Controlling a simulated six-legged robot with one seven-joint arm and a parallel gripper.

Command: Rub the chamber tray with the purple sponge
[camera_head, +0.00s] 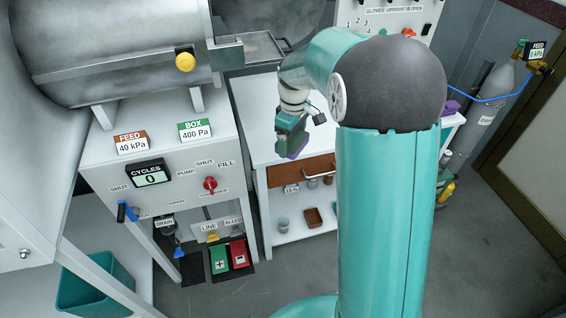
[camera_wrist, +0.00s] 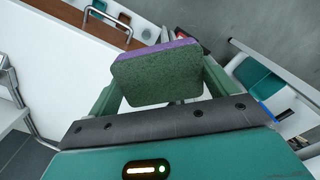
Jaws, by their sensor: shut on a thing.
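My gripper (camera_head: 290,132) is shut on the purple sponge (camera_head: 296,152), over the front side of the white bench. In the wrist view the sponge (camera_wrist: 157,75) sits between the two green fingers, with a dark green rough face and a purple edge. The chamber tray (camera_head: 264,47) is a flat grey metal tray at the end of the large metal chamber, at the top of the head view. The sponge is below the tray in the picture and apart from it. My arm hides part of the bench.
The metal chamber (camera_head: 120,45) with a yellow knob stands on a white cabinet with a red valve handle (camera_head: 210,184). The white bench (camera_head: 256,125) has a brown drawer (camera_head: 303,172) and a lower shelf. A gas cylinder (camera_head: 490,100) stands at the right.

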